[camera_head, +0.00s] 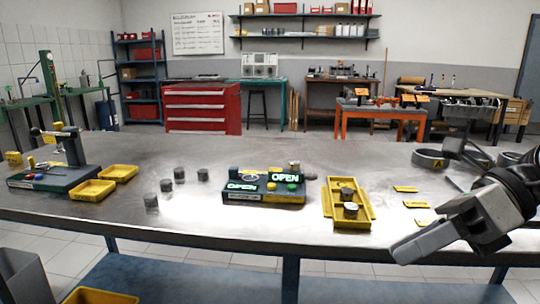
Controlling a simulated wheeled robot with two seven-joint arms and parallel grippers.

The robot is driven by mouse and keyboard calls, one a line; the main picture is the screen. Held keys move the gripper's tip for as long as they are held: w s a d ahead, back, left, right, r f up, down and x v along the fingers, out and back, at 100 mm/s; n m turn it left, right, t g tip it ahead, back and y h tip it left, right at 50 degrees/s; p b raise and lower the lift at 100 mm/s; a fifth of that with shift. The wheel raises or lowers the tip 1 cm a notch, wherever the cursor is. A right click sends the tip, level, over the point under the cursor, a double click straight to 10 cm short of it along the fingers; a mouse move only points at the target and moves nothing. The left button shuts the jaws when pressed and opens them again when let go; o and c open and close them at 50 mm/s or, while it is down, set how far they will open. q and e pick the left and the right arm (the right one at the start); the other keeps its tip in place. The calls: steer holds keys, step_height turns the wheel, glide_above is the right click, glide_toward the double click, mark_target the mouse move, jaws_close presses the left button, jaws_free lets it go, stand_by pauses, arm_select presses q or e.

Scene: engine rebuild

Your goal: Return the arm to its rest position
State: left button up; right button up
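My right gripper (408,250) is at the right of the head view, in front of the table's front edge. Its arm comes in from the right edge and the fingers point left and down. The fingers overlap from this angle, so I cannot tell whether they are open or shut. I see nothing held between them. My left gripper and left arm are not in view.
The metal table (255,165) spans the view. A fixture with green OPEN displays (262,198) stands mid-table. Loose cylinders (179,173), yellow bins (119,172) and a press station (72,150) are further left.

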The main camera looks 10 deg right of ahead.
steer(key=w+a+f+m+t+y+p, duration=0.1)
steer(key=w+a+f+m+t+p, duration=0.15)
steer(key=m+t, duration=0.75)
steer(key=w+a+f+m+t+y+p, duration=0.1)
steer(key=w+f+m+t, duration=0.35)
steer(key=m, duration=0.95)
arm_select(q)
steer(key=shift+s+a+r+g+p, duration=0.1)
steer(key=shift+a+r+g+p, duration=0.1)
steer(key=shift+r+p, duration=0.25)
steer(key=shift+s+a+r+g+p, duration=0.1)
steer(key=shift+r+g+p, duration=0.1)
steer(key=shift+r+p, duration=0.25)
arm_select(e)
steer(key=s+a+f+m+g+h, duration=0.2)
steer(key=s+f+m+h, duration=0.3)
steer(key=f+m, duration=0.4)
steer(key=s+a+f+m+g+h, duration=0.3)
steer(key=s+f+m, duration=0.3)
steer(key=f+m, duration=0.3)
step_height(320, 180, down, 4)
steer(key=shift+s+a+f+g+h, duration=0.15)
steer(key=shift+s+a+g+h, duration=0.15)
steer(key=shift+a+h, duration=0.5)
steer(key=shift+d, duration=0.15)
